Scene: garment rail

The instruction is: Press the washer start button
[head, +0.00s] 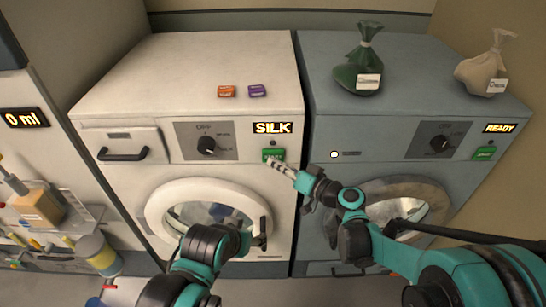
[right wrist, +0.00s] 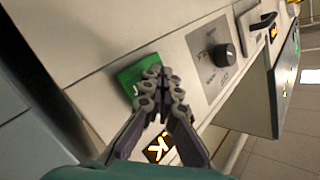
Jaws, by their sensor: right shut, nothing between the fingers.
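The white washer (head: 120,75) has a display (head: 272,128) reading SILK and a green start button (head: 279,153) below it. My right gripper (head: 276,164) is shut and empty, its tips at the lower edge of the green button. In the right wrist view the shut fingertips (right wrist: 160,82) overlap the right side of the green button (right wrist: 130,80). I cannot tell whether they touch it.
A dial (head: 207,145) sits left of the display. An orange box (head: 226,91) and a purple box (head: 257,90) lie on top. A blue-grey machine (head: 400,115) reading READY stands at right, with green (head: 355,77) and beige (head: 478,75) bags on it.

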